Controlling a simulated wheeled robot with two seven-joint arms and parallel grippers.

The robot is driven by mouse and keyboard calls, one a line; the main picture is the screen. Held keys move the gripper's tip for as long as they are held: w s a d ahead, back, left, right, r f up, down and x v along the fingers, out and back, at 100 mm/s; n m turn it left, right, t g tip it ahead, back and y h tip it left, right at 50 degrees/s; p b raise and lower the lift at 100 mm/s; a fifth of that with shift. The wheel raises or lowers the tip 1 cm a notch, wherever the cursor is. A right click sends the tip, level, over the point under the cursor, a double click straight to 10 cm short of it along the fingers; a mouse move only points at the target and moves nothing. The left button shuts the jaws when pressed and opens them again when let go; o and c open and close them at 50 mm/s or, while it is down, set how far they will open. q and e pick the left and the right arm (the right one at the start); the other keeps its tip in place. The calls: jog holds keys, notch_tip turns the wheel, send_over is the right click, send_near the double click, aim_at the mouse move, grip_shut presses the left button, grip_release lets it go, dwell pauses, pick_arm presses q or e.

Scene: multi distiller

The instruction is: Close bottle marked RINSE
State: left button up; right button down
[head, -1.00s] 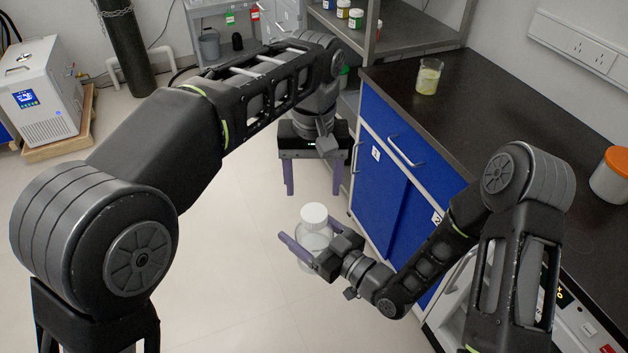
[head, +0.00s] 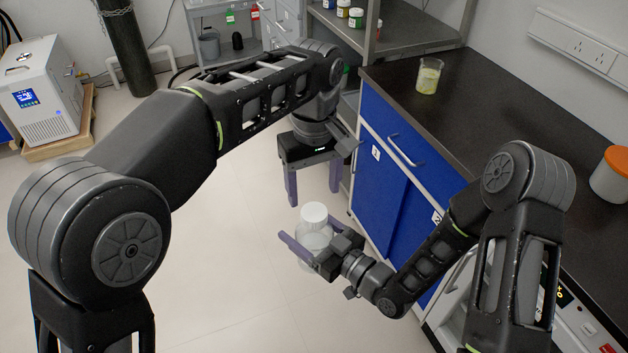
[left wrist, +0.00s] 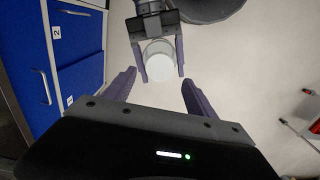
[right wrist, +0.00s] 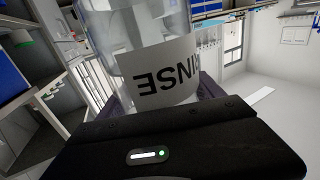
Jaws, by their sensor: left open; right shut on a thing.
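The clear bottle (head: 312,240) with a white cap (head: 314,214) on top stands upright in my right gripper (head: 308,230), which is shut on its body above the floor. In the right wrist view the bottle's label (right wrist: 163,82) appears upside down, with "INSE" readable. My left gripper (head: 313,188) is open and empty, pointing down, above and behind the bottle in the head view. In the left wrist view the round white cap (left wrist: 159,62) lies just beyond and between the open left fingertips, apart from them. I cannot tell how tightly the cap sits.
The blue cabinet (head: 385,160) with its dark countertop (head: 450,115) is close on the right. A beaker (head: 428,76) and an orange-lidded jar (head: 611,175) stand on it. A shelf (head: 405,35) is behind. The floor left of the bottle is clear.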

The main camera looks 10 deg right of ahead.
aim_at(314, 212)
pick_arm(q)
jog(key=shift+f, duration=3.3)
jog(key=shift+c, duration=0.4)
grip_shut()
jog(key=m, duration=1.4)
jog(key=shift+m, duration=0.4)
jog(key=shift+o, duration=0.8)
grip_release()
